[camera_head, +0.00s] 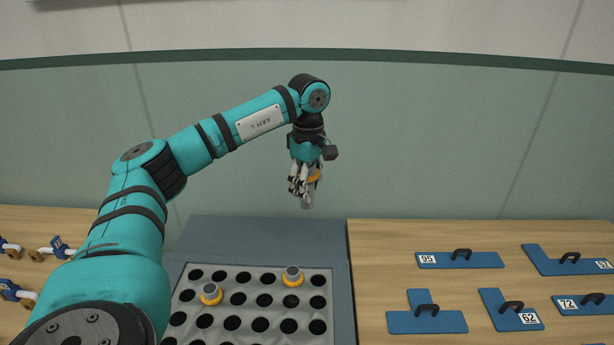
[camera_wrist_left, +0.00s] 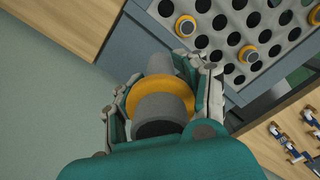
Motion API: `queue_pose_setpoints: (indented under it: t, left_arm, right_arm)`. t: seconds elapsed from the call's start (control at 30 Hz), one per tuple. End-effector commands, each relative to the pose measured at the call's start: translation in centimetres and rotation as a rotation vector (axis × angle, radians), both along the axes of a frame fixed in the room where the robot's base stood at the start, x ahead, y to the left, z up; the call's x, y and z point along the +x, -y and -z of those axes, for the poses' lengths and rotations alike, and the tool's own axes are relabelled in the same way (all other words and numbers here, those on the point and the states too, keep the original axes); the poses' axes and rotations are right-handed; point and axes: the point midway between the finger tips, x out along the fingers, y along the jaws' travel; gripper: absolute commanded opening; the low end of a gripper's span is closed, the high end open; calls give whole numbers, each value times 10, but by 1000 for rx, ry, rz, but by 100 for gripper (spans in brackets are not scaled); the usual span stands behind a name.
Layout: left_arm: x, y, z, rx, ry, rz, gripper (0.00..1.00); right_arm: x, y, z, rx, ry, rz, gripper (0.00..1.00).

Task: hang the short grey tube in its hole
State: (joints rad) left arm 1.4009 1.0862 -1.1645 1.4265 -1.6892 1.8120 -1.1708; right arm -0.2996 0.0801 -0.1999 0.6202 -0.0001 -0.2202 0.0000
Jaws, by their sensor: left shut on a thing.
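My left gripper (camera_head: 304,184) is shut on a grey tube with an orange collar. In the left wrist view the tube (camera_wrist_left: 160,100) sits between the fingers of the gripper (camera_wrist_left: 165,98), its collar showing around its middle. In the head view the tube (camera_head: 307,201) points down from the fingers, in the air above the back of the blue-grey bench. The light grey plate with rows of dark round holes (camera_head: 249,309) lies nearer and lower, apart from the tube. My right gripper is not in view.
Two grey tubes with orange collars, one on the left (camera_head: 211,293) and one further back (camera_head: 292,276), stand in holes of the plate. Blue numbered plates with black handles (camera_head: 460,260) lie on the right wooden table. Blue-and-white parts (camera_head: 58,248) lie on the left table.

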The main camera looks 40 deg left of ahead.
Motion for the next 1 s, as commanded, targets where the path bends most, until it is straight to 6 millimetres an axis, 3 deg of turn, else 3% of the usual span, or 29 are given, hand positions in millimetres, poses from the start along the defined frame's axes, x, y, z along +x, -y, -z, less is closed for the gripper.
queue_pose_setpoints:
  t: [1.0]
  left_arm:
    - [-143,146,0,0,1,7,8]
  right_arm:
    - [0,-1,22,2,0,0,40]
